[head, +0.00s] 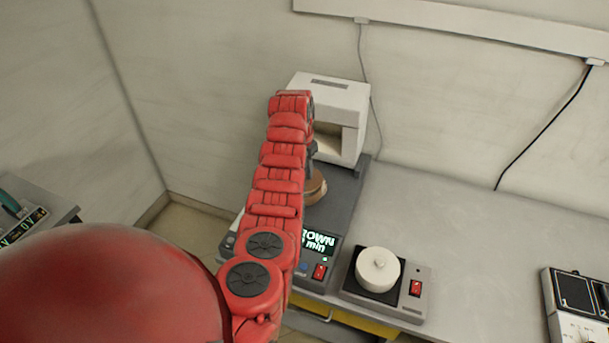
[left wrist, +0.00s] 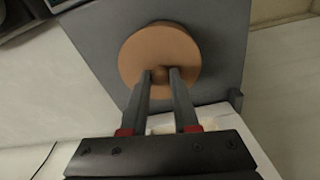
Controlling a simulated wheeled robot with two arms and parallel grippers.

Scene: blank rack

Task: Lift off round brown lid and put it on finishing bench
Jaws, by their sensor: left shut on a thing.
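The round brown lid (left wrist: 138,50) shows as a flat disc with a small knob in the left wrist view. My left gripper (left wrist: 160,74) is shut on that knob, one finger on each side. I cannot tell whether the lid rests on something or hangs clear. My right gripper is not in view. I cannot tell which surface is the finishing bench.
A white box-shaped unit (head: 352,105) stands close behind the lid. A small device with a white round top (head: 378,268) and a red switch stands to the right. The grey bench (head: 460,220) has free room farther right. Another panel (head: 575,300) sits at the right edge.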

